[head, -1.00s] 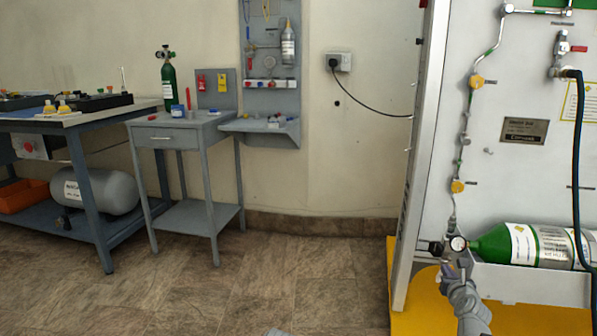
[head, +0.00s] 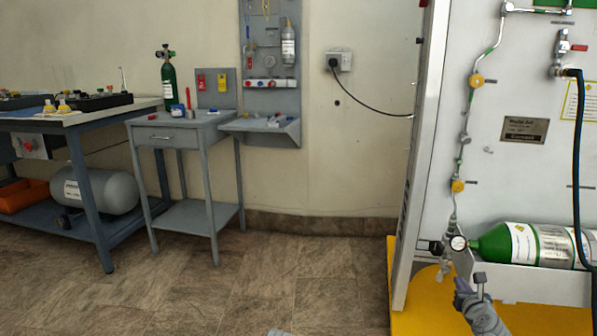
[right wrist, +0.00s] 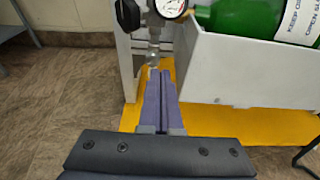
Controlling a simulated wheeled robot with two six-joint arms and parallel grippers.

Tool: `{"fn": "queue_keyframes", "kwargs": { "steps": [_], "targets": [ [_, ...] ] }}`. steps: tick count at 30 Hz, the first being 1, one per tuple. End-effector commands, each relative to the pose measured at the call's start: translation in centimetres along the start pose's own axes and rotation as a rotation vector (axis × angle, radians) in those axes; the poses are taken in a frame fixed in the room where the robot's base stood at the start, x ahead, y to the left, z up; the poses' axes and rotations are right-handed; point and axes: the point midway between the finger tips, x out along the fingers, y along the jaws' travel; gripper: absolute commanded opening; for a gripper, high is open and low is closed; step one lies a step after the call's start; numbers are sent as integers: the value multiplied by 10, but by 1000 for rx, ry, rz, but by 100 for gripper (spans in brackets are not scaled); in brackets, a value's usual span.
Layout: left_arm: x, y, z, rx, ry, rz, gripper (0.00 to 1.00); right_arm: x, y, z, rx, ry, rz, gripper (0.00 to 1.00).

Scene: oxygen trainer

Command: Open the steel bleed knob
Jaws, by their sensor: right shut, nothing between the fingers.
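The regulator's round white gauge (head: 458,243) sits at the neck of the green cylinder (head: 490,245) on the right panel. Below it hangs a small steel fitting (head: 444,270), which may be the bleed knob; it is too small to tell how far it is turned. In the right wrist view the steel fitting (right wrist: 153,58) hangs under the gauge (right wrist: 170,8), just beyond my fingertips. My right gripper (head: 470,283) is shut and empty, below and right of the fitting, apparently apart from it. Its closed fingers also show in the wrist view (right wrist: 160,78).
A black knob (head: 428,246) sticks out left of the gauge, close to the panel's edge. A white tray (head: 530,284) holds the cylinder, right of my gripper. A dark hose (head: 576,170) hangs at the right. The floor (head: 300,285) left of the panel is clear.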

Motion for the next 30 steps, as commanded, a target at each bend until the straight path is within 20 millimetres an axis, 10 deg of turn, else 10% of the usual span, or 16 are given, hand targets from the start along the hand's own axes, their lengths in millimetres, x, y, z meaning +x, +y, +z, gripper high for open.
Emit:
{"fn": "queue_keyframes", "kwargs": {
  "steps": [30],
  "targets": [
    [0, 0, 0, 0, 0, 0, 50, 68, 1, 18, -1, 0, 0, 0]
  ]
}}
